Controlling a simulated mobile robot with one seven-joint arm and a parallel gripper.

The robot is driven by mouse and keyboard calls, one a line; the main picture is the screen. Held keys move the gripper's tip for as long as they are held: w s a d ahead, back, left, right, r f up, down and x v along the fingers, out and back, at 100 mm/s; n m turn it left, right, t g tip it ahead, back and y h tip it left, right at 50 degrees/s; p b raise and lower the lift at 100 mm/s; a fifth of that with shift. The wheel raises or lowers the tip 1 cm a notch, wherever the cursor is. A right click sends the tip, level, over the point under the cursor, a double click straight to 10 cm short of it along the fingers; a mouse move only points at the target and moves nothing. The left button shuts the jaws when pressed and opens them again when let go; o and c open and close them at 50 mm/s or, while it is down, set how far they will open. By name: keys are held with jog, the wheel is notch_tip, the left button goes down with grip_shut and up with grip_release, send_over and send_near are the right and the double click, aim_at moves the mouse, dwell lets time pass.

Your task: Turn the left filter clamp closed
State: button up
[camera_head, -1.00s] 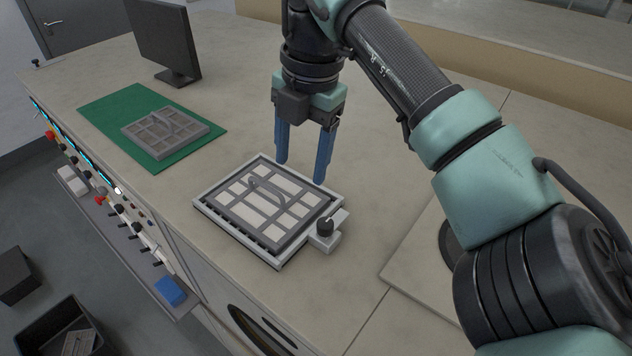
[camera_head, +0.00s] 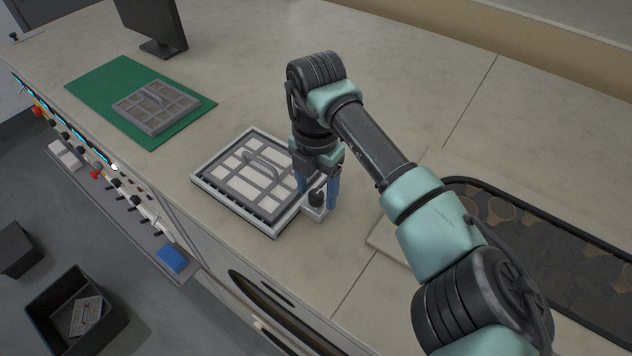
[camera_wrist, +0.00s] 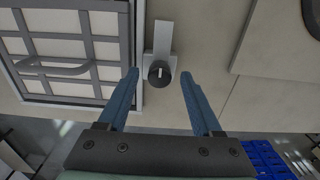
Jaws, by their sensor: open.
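The filter clamp is a black round knob (camera_head: 316,197) on a light grey block at the right corner of the filter holder (camera_head: 206,190). In the wrist view the knob (camera_wrist: 159,74) has a white mark, and a flat grey lever (camera_wrist: 163,38) extends from it towards the top of the picture, beside the frame edge. A grey gridded filter with a handle (camera_head: 236,185) lies in the holder. My gripper (camera_head: 315,194) is open and points down, its blue fingers on either side of the knob. The wrist view shows gaps between the knob and both fingertips (camera_wrist: 160,76).
A second gridded filter (camera_head: 155,107) lies on a green mat (camera_head: 195,121) at the left, below a monitor (camera_head: 152,25). A pale board (camera_head: 392,236) and a dark recessed tray (camera_head: 590,262) are at the right. A black bin (camera_head: 105,333) stands on the floor.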

jog(key=shift+f, duration=0.15)
grip_shut()
